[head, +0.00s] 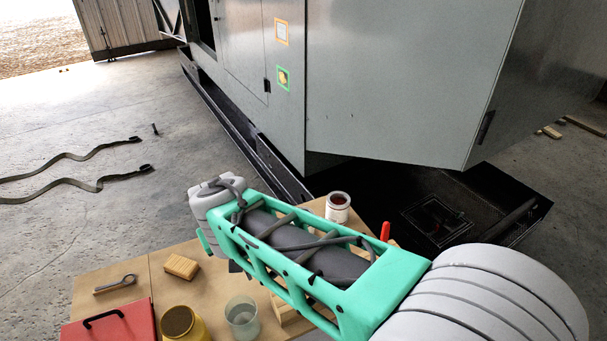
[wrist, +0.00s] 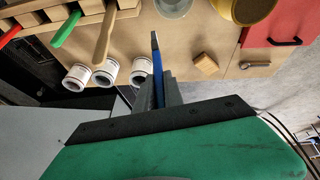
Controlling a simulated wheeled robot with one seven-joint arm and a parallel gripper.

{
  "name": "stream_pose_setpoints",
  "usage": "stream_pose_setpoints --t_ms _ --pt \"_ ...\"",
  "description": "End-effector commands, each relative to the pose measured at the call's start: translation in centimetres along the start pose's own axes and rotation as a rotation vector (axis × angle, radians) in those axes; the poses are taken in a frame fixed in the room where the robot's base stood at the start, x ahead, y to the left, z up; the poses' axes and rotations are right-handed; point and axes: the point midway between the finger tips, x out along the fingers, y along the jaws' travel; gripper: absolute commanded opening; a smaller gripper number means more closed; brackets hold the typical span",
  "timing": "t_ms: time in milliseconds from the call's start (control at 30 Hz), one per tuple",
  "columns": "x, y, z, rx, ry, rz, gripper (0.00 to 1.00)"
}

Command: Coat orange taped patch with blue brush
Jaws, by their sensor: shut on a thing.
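The orange taped patch (head: 282,32) is a small square with a pale inside, high on the grey enclosure's side in the head view. A green taped patch (head: 283,78) with a yellow and dark inside sits below it. In the wrist view my gripper (wrist: 160,88) is shut on the blue brush (wrist: 158,66), a narrow blue strip between the dark fingers with a grey-brown end beyond them. The brush is over the table, apart from the patch.
The wooden table (head: 110,262) holds a white tin (head: 338,207), a wood block (head: 181,266), a glass cup (head: 242,318), a yellow jar (head: 182,322) and a red box (head: 108,326). Green-handled (wrist: 66,28) and red-handled (wrist: 26,32) tools lie in a wooden rack. Straps (head: 95,185) lie on the floor.

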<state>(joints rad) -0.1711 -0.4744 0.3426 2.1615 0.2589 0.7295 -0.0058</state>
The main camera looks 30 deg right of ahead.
Motion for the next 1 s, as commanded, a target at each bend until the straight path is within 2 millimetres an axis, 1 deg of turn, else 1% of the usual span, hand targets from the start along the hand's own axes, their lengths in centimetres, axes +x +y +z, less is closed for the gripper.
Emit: stream_pose_setpoints --t_ms 67,167,267,300,367,400,433,467,500,600,633,700,800,933,1000 --pt "1.0 1.0 -0.9 0.034 0.004 -0.006 0.0" --pt "3.0 3.3 -2.9 0.104 0.015 -0.025 0.0" --pt "5.6 7.2 -5.3 0.197 0.042 -0.054 0.0" --pt "6.5 9.0 -6.2 0.234 0.056 -0.066 0.0" --pt "7.9 12.0 -7.3 0.289 0.079 -0.084 0.0" --pt "8.8 14.2 -7.8 0.326 0.097 -0.096 0.0" --pt "9.4 15.9 -8.1 0.355 0.111 -0.103 0.0" --pt "10.0 17.6 -8.3 0.381 0.125 -0.11 0.0" --pt "10.6 19.8 -8.5 0.414 0.146 -0.12 0.0" --pt "11.7 24.4 -8.3 0.48 0.189 -0.138 0.0" --pt "11.8 25.4 -8.2 0.494 0.2 -0.143 0.0" --pt "12.1 27.3 -8.0 0.518 0.219 -0.15 0.0" --pt "12.2 28.5 -7.8 0.535 0.233 -0.156 0.0" --pt "12.8 28.5 -7.6 0.536 0.235 -0.159 0.0" --pt "13.3 28.4 -7.4 0.536 0.235 -0.158 0.0"
